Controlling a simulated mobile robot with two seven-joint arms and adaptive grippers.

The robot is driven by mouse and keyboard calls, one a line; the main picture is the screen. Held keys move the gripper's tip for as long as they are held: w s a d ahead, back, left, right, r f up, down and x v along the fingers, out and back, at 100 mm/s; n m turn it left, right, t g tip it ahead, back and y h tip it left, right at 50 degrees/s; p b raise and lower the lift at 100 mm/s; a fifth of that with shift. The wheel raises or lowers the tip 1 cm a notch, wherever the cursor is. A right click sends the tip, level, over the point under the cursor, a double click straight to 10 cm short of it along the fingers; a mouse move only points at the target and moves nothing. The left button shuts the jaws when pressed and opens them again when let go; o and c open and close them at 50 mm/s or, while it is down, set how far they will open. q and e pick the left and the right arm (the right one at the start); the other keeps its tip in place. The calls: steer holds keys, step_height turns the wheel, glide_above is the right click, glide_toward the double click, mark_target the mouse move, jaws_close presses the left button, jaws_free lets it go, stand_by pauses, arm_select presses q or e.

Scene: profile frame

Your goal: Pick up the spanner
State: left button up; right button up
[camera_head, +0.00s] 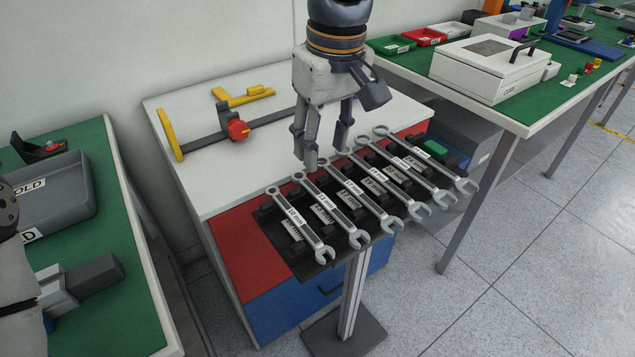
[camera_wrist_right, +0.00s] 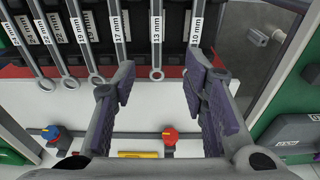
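Several spanners lie side by side on a black rack (camera_head: 271,228), ring ends towards the white table top. Labels read 10 mm for the leftmost spanner (camera_head: 305,229) and 13 mm for the one beside it (camera_head: 331,208). My right gripper (camera_head: 326,156) points down, open and empty, by the ring ends. In the right wrist view its fingers (camera_wrist_right: 162,72) stand apart, with the 13 mm spanner's ring (camera_wrist_right: 157,74) appearing between them. The 10 mm spanner (camera_wrist_right: 195,25) is right of it there. Contact cannot be judged. My left arm shows at the left edge; its gripper is not seen.
A yellow and grey clamp with a red knob (camera_head: 238,130) lies on the white-topped cabinet (camera_head: 200,185) behind the rack. A green table with a grey bin (camera_head: 60,205) stands left. Another green table with a white case (camera_head: 480,75) stands right. The floor at right is clear.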

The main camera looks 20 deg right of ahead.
mark_target(325, 200)
steer(key=f, duration=1.1)
steer(key=shift+d+b, duration=0.3)
steer(key=shift+b, duration=0.1)
steer(key=shift+r, duration=0.15)
jaws_close()
